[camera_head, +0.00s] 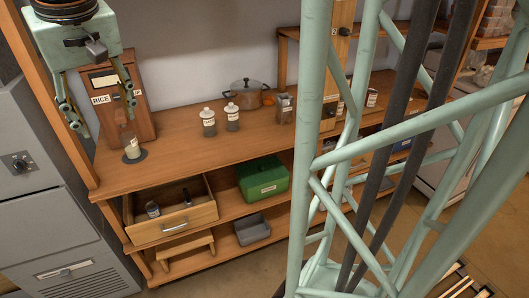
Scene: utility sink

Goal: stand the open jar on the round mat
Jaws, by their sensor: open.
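A small glass jar (131,147) with pale contents stands upright on a dark round mat (142,157) at the left end of the wooden counter. I see no lid on it, though its rim is small in this view. My gripper (103,114) is at the upper left, in front of the wooden RICE box. Its two fingers are spread wide with nothing between them. The fingertips look higher than the jar and apart from it.
The RICE box (118,103) stands behind the jar. Two lidded jars (208,123), (232,118) and a pot (246,95) stand farther right. Below are an open drawer (172,212) and a green box (262,179). Counter (175,141) between mat and lidded jars is clear.

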